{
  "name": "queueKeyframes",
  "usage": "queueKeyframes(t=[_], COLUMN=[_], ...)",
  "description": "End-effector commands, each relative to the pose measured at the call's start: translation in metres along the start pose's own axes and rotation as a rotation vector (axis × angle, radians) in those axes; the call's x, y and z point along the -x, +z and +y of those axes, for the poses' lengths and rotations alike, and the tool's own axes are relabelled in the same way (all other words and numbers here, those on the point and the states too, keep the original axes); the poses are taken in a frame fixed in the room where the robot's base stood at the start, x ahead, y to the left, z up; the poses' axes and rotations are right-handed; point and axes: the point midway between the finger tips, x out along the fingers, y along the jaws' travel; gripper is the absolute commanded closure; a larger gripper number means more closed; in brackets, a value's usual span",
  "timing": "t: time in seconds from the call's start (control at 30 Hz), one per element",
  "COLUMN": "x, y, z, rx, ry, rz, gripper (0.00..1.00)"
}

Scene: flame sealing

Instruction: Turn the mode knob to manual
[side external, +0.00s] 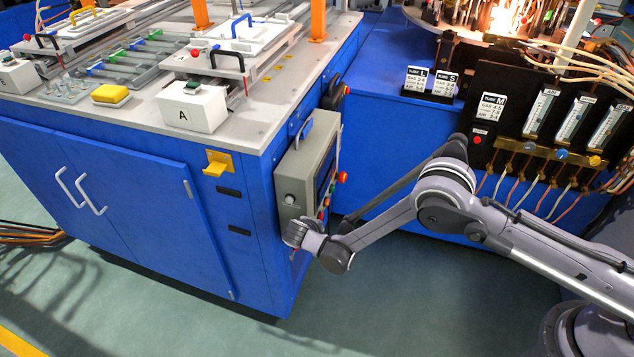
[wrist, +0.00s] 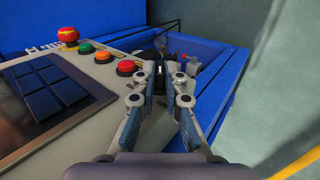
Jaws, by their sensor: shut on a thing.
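The mode knob (wrist: 160,84) is a small dark piece at the near end of the button row on the grey control box (side external: 303,172), mostly hidden between my fingertips. My gripper (wrist: 166,75) is shut on it, with one finger on each side. In the side external view, my gripper is at the lower part of the box's face, and its fingertips and the knob are hidden there. I cannot read the knob's pointer or mode labels.
A dark touchscreen (wrist: 45,90) fills the panel's left. The blue cabinet (side external: 130,185) stands behind the box; floor is clear in front.

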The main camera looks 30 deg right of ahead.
Motion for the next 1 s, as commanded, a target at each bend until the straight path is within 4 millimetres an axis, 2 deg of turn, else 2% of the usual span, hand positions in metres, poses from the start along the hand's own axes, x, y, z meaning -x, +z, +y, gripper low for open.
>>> queueKeyframes(t=[0.27,0.3,0.37,0.4,0.83,1.0], x=[0.000,0.000,0.000,0.000,0.002,0.017], y=[-0.002,-0.002,-0.002,-0.002,-0.001,-0.001], z=[0.000,0.000,0.000,0.000,0.000,0.000], rx=[-0.001,-0.001,-0.001,-0.001,0.000,0.000], ry=[-0.009,-0.009,-0.009,-0.009,-0.009,-0.009], rz=[0.007,0.007,0.007,0.007,0.004,0.004], gripper=[1.00,0.87,0.70,0.67,0.67,0.67])
